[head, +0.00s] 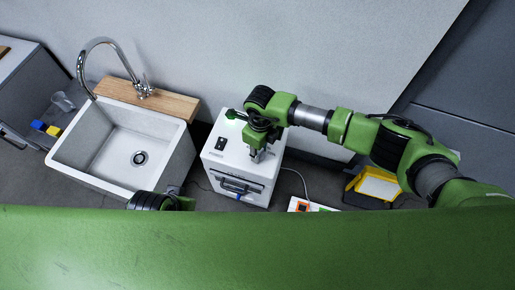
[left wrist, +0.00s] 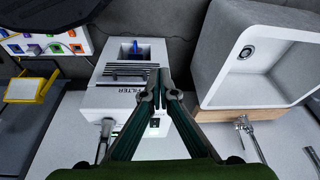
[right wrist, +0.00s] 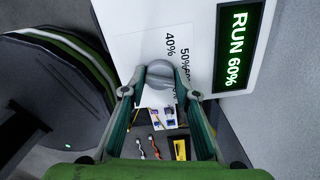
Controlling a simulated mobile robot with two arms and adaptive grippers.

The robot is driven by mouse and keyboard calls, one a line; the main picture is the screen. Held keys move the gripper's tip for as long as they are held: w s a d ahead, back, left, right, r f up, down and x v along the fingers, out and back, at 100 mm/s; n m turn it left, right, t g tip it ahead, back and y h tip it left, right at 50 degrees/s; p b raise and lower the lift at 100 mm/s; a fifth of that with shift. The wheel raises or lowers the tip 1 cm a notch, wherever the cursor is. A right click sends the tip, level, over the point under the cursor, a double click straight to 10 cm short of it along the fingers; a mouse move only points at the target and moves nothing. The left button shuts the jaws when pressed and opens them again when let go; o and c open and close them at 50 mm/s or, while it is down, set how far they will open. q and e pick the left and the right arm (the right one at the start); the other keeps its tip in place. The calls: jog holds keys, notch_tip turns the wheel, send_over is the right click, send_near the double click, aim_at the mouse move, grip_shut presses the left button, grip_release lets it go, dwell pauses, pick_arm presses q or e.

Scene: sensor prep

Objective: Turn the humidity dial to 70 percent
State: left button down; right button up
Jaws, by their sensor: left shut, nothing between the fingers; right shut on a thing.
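The grey humidity dial (right wrist: 160,72) shows in the right wrist view between the fingertips of my right gripper (right wrist: 165,92), which is shut on it. Printed marks of 40%, 50% and part of another lie beside the dial. In the head view my right gripper (head: 258,154) is at the top of the white machine (head: 215,158) and hides the dial. My left gripper (left wrist: 158,78) is shut and empty in front of the machine's side with the FILTER label, which also shows in the left wrist view (left wrist: 105,97).
A white sink (head: 75,148) with a tap (head: 145,90) stands left of the machine. A yellow case (head: 377,185) lies on the floor to the right. A white panel with coloured parts (left wrist: 45,42) is near the machine's front.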

jog(key=m+p, duration=0.1)
jog(key=m, duration=0.4)
jog(key=shift+a+r+m+p, duration=0.1)
jog(key=shift+m+p, duration=0.6)
jog(key=shift+m, duration=0.7)
pick_arm(q)
notch_tip(320, 180, down, 10)
jog(key=shift+s+a+r+g, duration=0.15)
jog(key=shift+s+a+g, duration=0.1)
jog(key=shift+s+g, duration=0.05)
pick_arm(e)
jog(key=o, duration=1.1)
